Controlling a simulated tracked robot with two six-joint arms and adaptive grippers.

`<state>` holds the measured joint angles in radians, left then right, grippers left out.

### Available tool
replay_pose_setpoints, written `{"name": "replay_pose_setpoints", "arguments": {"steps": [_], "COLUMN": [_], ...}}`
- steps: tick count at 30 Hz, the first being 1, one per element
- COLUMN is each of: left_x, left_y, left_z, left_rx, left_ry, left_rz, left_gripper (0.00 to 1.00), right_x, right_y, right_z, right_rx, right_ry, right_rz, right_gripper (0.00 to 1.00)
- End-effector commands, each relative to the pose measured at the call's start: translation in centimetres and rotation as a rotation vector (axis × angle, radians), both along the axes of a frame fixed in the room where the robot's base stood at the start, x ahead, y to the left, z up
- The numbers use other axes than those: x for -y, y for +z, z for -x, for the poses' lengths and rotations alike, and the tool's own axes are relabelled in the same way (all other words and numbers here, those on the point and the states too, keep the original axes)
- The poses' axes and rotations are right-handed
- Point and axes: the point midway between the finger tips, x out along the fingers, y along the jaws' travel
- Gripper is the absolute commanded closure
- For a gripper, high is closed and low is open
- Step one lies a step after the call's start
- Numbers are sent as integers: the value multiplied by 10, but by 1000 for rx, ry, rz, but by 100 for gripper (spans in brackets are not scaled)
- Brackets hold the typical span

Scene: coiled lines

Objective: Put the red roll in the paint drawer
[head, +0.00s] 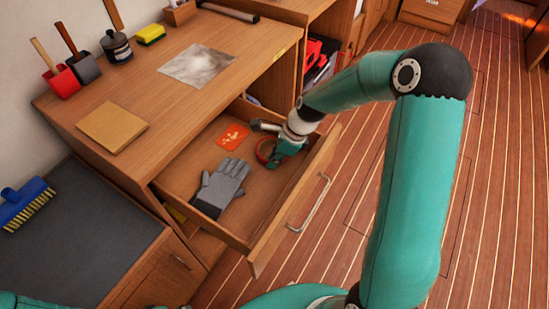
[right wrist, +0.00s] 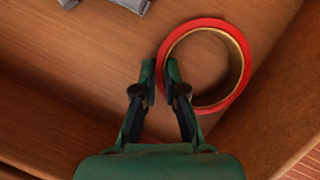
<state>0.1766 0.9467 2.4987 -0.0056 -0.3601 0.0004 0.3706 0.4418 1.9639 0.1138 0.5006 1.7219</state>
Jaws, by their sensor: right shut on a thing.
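The red roll (head: 262,150) is a ring of red tape with a tan inner side. It is inside the open paint drawer (head: 270,240), at the right part near the front panel. In the right wrist view the red roll (right wrist: 240,55) lies flat, its near-left wall between my fingertips. My right gripper (head: 272,160) reaches down into the drawer and is shut on that wall; it also shows in the right wrist view (right wrist: 161,78). I cannot tell whether the roll touches the drawer floor. My left gripper is out of view.
A grey glove (head: 222,185) and an orange-red card (head: 232,136) lie in the drawer left of the roll. The worktop above holds a tan pad (head: 112,126), a metallic sheet (head: 198,65) and a dark jar (head: 116,47). A blue brush (head: 25,203) lies at the left.

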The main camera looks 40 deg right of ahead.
Motion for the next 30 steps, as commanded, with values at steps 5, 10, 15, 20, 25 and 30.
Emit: {"name": "replay_pose_setpoints", "arguments": {"steps": [5, 10, 15, 20, 25, 30], "left_x": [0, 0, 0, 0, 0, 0], "left_y": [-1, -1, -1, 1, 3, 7], "left_z": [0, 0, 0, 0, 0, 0], "left_rx": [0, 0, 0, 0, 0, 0], "left_ry": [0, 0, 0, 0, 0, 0], "left_rz": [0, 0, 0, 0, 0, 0], "left_gripper": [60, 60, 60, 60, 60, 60], "right_x": [0, 0, 0, 0, 6, 17], "right_y": [-2, -1, -1, 3, 20, 52], "right_z": [0, 0, 0, 0, 4, 11], "right_rx": [0, 0, 0, 1, 3, 4], "right_ry": [0, 0, 0, 1, -1, -2], "right_rz": [0, 0, 0, 1, 1, 2], "right_gripper": [85, 65, 65, 65, 65, 65]}}
